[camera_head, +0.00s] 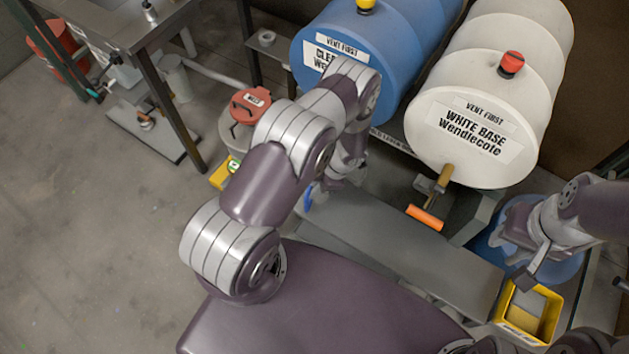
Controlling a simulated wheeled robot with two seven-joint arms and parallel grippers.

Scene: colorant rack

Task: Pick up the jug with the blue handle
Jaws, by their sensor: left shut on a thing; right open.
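My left arm reaches in from the bottom and bends down in front of the blue drum. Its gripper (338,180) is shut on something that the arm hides. A small blue piece (308,199) shows just beside this gripper. I cannot tell whether it is the jug's handle or a tap lever, and no whole jug with a blue handle shows. My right gripper (512,258) is open at the right, above a blue round container (558,270) that it partly covers.
A blue drum (400,45) and a white drum (478,120) lie on the rack. The white drum's tap has an orange lever (425,217) over a grey shelf (400,255). A yellow bin (552,322) is at lower right. A red-lidded container (250,104) stands left of the arm.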

